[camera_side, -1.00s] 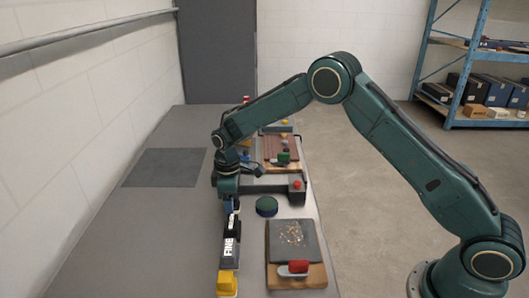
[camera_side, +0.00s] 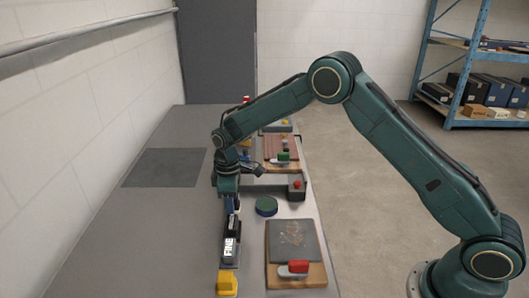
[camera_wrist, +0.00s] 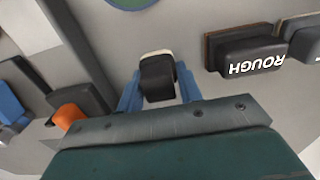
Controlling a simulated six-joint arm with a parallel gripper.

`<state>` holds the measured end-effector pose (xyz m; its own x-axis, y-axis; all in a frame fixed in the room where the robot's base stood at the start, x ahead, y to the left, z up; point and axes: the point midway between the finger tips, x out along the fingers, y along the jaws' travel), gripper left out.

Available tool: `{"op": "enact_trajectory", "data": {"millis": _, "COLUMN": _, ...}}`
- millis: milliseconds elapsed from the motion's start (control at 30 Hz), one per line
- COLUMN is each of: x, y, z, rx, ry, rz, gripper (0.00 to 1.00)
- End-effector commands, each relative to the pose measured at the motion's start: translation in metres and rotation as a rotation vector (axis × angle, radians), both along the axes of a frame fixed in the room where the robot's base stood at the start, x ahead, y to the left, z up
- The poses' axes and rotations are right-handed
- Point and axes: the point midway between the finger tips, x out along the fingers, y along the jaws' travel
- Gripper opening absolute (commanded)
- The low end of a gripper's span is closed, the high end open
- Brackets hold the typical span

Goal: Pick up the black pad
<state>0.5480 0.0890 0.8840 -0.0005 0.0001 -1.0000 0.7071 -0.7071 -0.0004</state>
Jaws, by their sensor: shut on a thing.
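The black pad (camera_wrist: 157,82) shows in the wrist view, dark on top with a pale edge at its far end. My gripper (camera_wrist: 158,88) has its blue fingers shut on the pad's two sides. In the side view my gripper (camera_side: 231,205) points down over the left part of the bench's row of tools, and the pad is mostly hidden there. I cannot tell how far the pad is above the bench.
A block marked ROUGH (camera_wrist: 248,50) lies right of my gripper. A block marked FINE (camera_side: 231,246) and a yellow block (camera_side: 227,283) stand nearer the camera. A green disc (camera_side: 266,205), a grey board (camera_side: 292,242) and a red-handled tool (camera_side: 294,268) are to the right.

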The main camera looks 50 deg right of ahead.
Motion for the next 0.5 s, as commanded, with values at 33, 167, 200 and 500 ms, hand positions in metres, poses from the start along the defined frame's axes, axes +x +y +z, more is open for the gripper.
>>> {"op": "enact_trajectory", "data": {"millis": 33, "x": 0.000, "y": 0.000, "z": 0.002, "rx": 0.000, "ry": -0.001, "rz": 0.000, "gripper": 0.13}}
{"op": "enact_trajectory", "data": {"millis": 167, "x": 0.000, "y": 0.000, "z": 0.009, "rx": 0.000, "ry": -0.001, "rz": 0.000, "gripper": 0.13}}
{"op": "enact_trajectory", "data": {"millis": 200, "x": 0.001, "y": 0.000, "z": 0.012, "rx": 0.000, "ry": -0.003, "rz": 0.000, "gripper": 0.13}}
{"op": "enact_trajectory", "data": {"millis": 500, "x": 0.001, "y": 0.000, "z": 0.057, "rx": 0.001, "ry": -0.006, "rz": 0.000, "gripper": 0.13}}
